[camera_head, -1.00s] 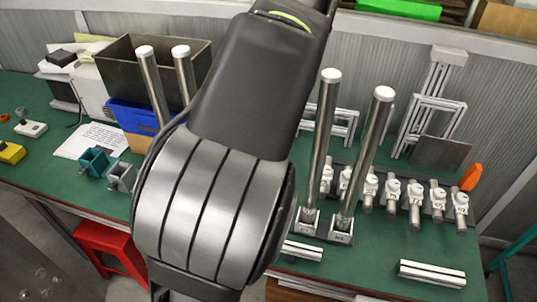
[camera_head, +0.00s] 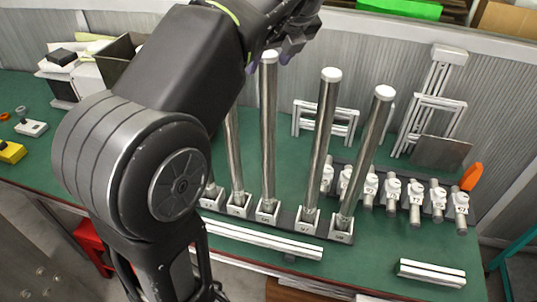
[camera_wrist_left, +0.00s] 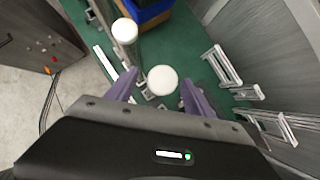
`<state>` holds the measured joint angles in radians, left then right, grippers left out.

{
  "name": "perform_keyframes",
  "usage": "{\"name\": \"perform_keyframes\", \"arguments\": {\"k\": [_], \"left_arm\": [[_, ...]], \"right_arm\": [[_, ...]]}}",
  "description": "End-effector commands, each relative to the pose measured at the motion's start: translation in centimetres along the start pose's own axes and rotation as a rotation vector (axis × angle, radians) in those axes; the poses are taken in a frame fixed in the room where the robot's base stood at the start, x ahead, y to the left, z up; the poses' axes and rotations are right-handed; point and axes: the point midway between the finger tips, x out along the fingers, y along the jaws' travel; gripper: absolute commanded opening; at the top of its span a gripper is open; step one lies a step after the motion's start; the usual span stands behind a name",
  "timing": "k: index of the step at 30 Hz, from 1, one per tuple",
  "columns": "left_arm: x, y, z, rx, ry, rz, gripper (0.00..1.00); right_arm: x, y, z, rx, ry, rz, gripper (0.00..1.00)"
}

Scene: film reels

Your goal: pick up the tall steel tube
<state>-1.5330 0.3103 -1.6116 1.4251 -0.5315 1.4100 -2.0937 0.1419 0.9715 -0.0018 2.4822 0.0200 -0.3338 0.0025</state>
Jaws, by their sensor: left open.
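Several tall steel tubes with white caps stand upright in a row of small base holders. One tube (camera_head: 268,140) has its cap right by the fingertips of my left gripper (camera_head: 267,63). In the left wrist view a white cap (camera_wrist_left: 162,80) shows between the open purple fingers (camera_wrist_left: 159,84), with no clear contact. Another capped tube (camera_wrist_left: 125,34) stands farther off there. Two more tubes, one (camera_head: 319,145) and another (camera_head: 367,150), stand to the right in the head view. A tube (camera_head: 234,155) further left is partly hidden by my arm. My right gripper is not in view.
Short white-topped fittings (camera_head: 415,195) line a rack right of the tubes. White frames (camera_head: 430,105) and a grey plate (camera_head: 440,153) stand behind. White-and-metal bars (camera_head: 265,240) lie in front, another (camera_head: 431,273) at right. An orange item (camera_head: 471,176) is at the far right.

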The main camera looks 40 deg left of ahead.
Motion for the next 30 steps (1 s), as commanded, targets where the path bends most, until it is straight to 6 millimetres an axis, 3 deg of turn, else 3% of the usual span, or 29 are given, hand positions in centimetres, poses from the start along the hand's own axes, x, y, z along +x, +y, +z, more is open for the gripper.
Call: {"name": "perform_keyframes", "arguments": {"k": [12, 30], "left_arm": [[4.5, -0.1, -0.2, 0.0, 0.001, 0.001, 0.61], [4.7, -0.2, -0.1, 0.0, 0.0, -0.002, 0.61]], "right_arm": [[0.4, 0.1, 0.0, -0.001, 0.002, -0.001, 0.0], [0.4, 0.1, 0.0, -0.001, 0.002, -0.001, 0.0]]}}
